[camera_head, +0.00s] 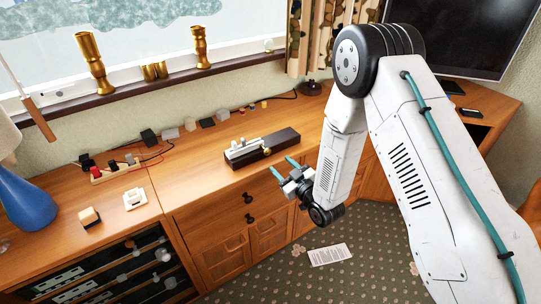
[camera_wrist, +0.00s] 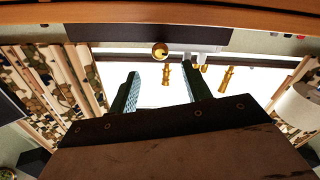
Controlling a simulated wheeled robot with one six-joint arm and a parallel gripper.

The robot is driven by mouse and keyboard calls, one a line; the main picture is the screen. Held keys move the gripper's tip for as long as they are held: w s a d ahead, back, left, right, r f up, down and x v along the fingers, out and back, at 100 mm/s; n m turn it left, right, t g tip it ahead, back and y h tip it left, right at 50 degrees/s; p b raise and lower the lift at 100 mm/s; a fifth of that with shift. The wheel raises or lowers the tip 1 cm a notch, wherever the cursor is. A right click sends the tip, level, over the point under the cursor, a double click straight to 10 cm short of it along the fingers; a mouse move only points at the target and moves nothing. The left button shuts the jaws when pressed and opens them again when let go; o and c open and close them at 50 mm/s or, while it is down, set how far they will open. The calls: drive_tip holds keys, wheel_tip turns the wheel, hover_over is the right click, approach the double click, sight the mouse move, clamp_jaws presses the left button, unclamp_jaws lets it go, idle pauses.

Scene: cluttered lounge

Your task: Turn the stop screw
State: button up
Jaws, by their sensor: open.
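A dark block-shaped fixture (camera_head: 280,143) with a pale metal mechanism on top lies on the wooden cabinet near its front edge. A small round brass screw head (camera_head: 267,151) shows on its front side; I take it for the stop screw. In the wrist view the fixture (camera_wrist: 110,34) spans the top, and the brass head (camera_wrist: 160,50) faces the camera. My gripper (camera_head: 284,167) is in front of the fixture, its two teal fingers parted and empty. In the wrist view my gripper (camera_wrist: 163,82) has the brass head just above and between its fingertips, apart from them.
Several small boxes and cables (camera_head: 190,125) line the cabinet's back. Brass candlesticks (camera_head: 94,64) stand on the windowsill. A blue lamp (camera_head: 25,205) is at left, and a dark screen (camera_head: 452,35) at right. Paper (camera_head: 330,254) lies on the carpet.

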sight(269, 153)
drive_tip(key=x, duration=0.7)
drive_tip(key=shift+w+a, duration=0.25)
drive_tip(key=shift+w, duration=0.05)
drive_tip(key=shift+c, duration=0.2)
drive_tip(key=c, duration=1)
